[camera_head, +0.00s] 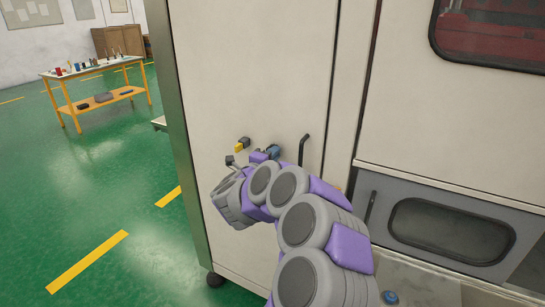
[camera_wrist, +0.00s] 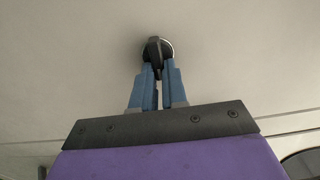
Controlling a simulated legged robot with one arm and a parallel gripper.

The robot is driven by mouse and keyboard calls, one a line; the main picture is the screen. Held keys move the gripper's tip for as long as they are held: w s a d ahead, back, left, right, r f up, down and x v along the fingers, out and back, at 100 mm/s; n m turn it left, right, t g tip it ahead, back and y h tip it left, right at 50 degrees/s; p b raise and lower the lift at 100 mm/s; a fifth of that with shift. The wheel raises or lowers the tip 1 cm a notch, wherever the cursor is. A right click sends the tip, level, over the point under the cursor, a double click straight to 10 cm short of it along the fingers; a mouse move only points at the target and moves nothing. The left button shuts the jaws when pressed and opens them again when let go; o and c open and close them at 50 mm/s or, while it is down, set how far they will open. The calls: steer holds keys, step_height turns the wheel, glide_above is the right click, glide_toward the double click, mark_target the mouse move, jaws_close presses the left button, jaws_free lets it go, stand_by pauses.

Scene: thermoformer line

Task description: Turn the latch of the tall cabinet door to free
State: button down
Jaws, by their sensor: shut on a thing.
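The tall cabinet door (camera_head: 250,75) is a plain off-white panel and looks closed. In the wrist view the latch (camera_wrist: 154,48) is a small black turn-knob on a round silver base, set in the pale door. The two blue fingers of my gripper (camera_wrist: 158,68) are shut on the lower part of this knob, one on each side. In the head view my gripper (camera_head: 270,153) is at the door, its blue fingers partly in sight. My purple and grey arm hides most of the latch there.
A black bar handle (camera_head: 304,149) stands right of my gripper. A yellow and black fitting (camera_head: 242,145) sits on the door to the left. A grey windowed hatch (camera_head: 440,222) is at the right. A yellow-framed workbench (camera_head: 98,72) stands far left, with open green floor between.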

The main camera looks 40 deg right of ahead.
steer(key=shift+f, duration=0.25)
steer(key=c, duration=1.2)
jaws_free()
steer(key=shift+d+r, duration=0.1)
steer(key=shift+d, duration=0.1)
steer(key=shift+o, duration=0.2)
steer(key=shift+a, duration=0.1)
steer(key=p+v, duration=0.2)
steer(key=v, duration=1.5)
steer(key=shift+p, duration=0.4)
steer(key=shift+a, duration=0.1)
